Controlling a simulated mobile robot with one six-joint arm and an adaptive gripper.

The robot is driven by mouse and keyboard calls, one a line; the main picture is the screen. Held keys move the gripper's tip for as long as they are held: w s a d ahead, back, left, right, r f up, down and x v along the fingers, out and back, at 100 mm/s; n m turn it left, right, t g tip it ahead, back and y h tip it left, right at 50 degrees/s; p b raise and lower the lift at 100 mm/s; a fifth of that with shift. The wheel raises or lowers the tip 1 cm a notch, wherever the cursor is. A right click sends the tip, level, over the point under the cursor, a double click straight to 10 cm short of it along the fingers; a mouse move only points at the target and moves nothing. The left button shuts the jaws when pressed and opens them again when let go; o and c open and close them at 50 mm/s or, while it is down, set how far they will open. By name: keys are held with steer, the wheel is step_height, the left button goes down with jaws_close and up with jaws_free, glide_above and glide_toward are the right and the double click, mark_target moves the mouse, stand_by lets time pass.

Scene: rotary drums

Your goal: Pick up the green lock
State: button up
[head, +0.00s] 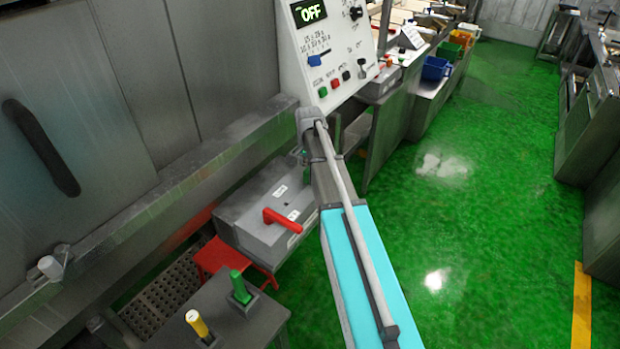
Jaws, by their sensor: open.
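The green lock (240,287) is an upright green piece in a dark grey block, on a small grey table at the lower left of the head view. A similar yellow piece (197,323) stands in front of it to the left, apart from it. Nothing of mine touches either one. My arm crosses the middle of the view, to the right of the green piece, and reaches up toward the control panel. My gripper cannot be made out; the arm's far end hides that area.
A grey box with a red handle (282,219) sits behind the green piece, near a red stand (213,257). A white control panel (328,50) reading OFF rises behind my arm. A metal machine wall (100,110) bounds the left. Green floor (480,200) is clear at right.

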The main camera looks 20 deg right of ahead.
steer(key=shift+d+f+b, duration=0.1)
steer(key=shift+f+b, duration=1.55)
steer(key=shift+f, duration=0.25)
jaws_close()
